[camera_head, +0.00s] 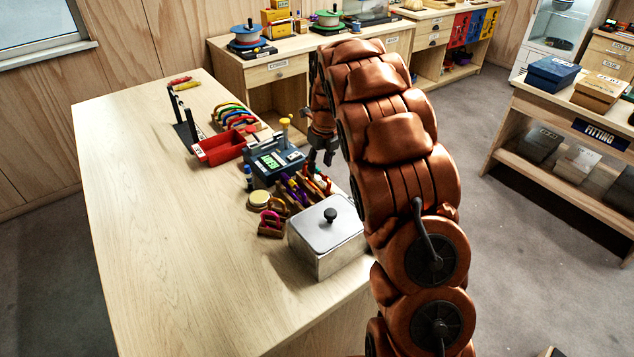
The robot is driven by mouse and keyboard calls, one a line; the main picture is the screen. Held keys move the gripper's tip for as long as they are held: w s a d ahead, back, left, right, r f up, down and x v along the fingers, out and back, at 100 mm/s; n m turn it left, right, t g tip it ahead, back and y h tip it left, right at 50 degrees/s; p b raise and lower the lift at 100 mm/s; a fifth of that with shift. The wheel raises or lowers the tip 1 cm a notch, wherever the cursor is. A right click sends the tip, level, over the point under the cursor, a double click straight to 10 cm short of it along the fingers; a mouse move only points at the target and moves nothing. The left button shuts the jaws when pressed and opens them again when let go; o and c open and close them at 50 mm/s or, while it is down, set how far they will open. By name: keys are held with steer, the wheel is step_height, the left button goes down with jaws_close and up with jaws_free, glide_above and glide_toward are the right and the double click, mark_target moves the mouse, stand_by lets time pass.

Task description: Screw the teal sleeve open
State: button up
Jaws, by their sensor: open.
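I cannot pick out a teal sleeve for certain at this size. A row of coloured carabiner-like loops (233,116), in red, orange, green and blue, stands on a rack on the wooden bench (150,200). My gripper (320,160) is small and dark in this view, over the right edge of the bench, to the right of the teal-blue scale-like device (273,160). Its fingers look apart with nothing seen between them. My brown padded arm hides the space behind and to the right of it.
A red open bin (220,149) sits near the loops. A wooden holder with coloured tools (305,188) and a metal box with a black knob (328,242) stand along the right edge. A black stand (184,122) is further back. The bench's left and front are clear.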

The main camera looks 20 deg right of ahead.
mark_target(317, 168)
steer(key=shift+d, duration=0.15)
steer(key=shift+f, duration=0.1)
steer(key=shift+f, duration=0.35)
steer(key=shift+f+b, duration=0.3)
steer(key=shift+f, duration=0.6)
steer(key=shift+s+a, duration=0.15)
steer(key=shift+a, duration=0.65)
steer(key=shift+r, duration=0.1)
